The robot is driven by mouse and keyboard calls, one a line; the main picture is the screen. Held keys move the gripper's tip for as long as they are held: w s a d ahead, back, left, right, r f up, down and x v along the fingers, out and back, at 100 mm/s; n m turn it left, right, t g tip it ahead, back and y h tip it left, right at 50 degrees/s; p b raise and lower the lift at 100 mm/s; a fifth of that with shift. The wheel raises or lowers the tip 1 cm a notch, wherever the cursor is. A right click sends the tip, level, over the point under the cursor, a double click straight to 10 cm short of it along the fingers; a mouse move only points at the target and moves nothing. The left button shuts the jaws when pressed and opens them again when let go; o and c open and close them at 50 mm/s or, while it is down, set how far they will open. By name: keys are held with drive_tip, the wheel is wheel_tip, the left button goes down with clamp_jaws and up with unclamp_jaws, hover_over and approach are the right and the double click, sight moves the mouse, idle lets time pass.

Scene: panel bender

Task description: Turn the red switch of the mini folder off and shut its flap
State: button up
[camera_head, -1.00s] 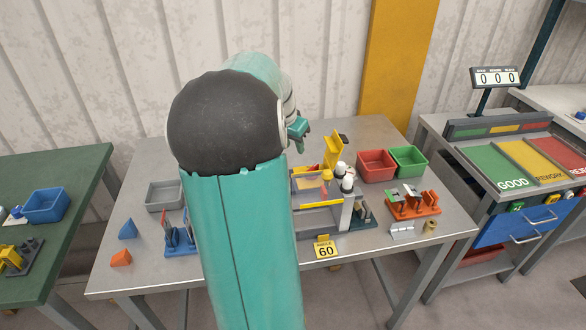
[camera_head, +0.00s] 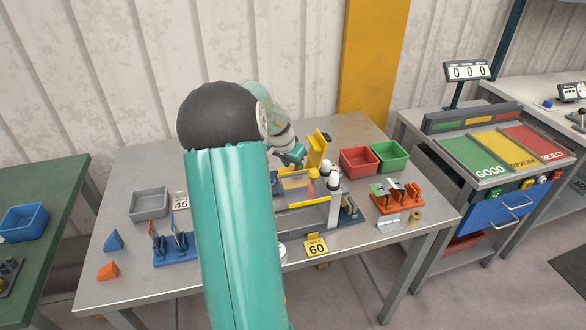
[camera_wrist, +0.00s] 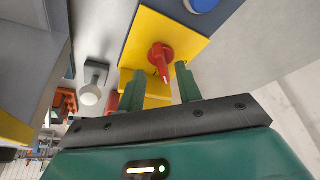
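The mini folder (camera_head: 307,217) stands on the grey table, with yellow edges and white-topped knobs. A yellow upright piece (camera_head: 317,150) stands at its back; I cannot tell surely whether this is the flap. In the wrist view the red switch (camera_wrist: 163,60) sits on a yellow panel, its pointer tip between my fingers. My gripper (camera_wrist: 160,72) is open, one finger on each side of the pointer; contact cannot be told. My gripper also shows in the head view (camera_head: 295,157), left of the yellow piece. The switch is hidden in the head view.
A red bin (camera_head: 358,161) and a green bin (camera_head: 390,156) stand right of the folder. An orange fixture (camera_head: 398,198) is in front of them. A grey bin (camera_head: 149,204) and a blue rack (camera_head: 176,248) stand at left. A yellow sign reading 60 (camera_head: 316,246) is in front.

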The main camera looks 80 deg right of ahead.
drive_tip(key=shift+x, duration=1.4)
clamp_jaws()
drive_tip(key=shift+s+n+t, duration=0.15)
drive_tip(key=shift+n+t, duration=0.35)
drive_tip(key=shift+n, duration=0.9)
drive_tip(key=shift+a, duration=0.1)
unclamp_jaws()
